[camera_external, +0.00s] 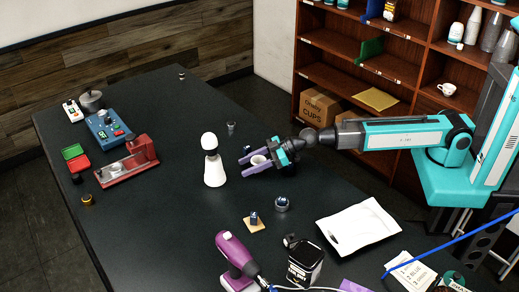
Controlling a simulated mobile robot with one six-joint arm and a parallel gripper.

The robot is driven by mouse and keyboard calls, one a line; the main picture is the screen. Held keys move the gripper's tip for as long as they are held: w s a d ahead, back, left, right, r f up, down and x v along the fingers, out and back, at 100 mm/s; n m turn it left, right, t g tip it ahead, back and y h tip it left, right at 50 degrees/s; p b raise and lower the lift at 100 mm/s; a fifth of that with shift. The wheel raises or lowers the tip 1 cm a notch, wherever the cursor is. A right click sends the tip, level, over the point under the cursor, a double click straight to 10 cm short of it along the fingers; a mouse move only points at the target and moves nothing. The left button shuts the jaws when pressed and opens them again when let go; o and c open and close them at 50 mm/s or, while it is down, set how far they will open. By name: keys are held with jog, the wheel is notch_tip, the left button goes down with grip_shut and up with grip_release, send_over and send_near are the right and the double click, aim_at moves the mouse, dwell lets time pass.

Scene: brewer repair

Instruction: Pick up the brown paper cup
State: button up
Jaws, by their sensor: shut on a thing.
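A small cup (259,160) with a pale rim sits between the two purple fingers of my gripper (247,161). I take it to be the brown paper cup, but its outer wall is mostly hidden by the fingers and its colour is hard to tell. My gripper is shut on it, with a finger on each side. The arm reaches in from the right over the dark table (165,215). I cannot tell whether the cup touches the table.
A white bottle (214,172) stands just left of my gripper. A small metal ring-like part (282,204) lies in front. Shelves (340,75) stand behind.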

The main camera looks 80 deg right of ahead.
jog(key=shift+r, duration=0.15)
notch_tip(320, 180, up, 10)
jog(key=b, duration=0.1)
jog(key=shift+b, duration=0.35)
dwell(0.5)
dwell(0.6)
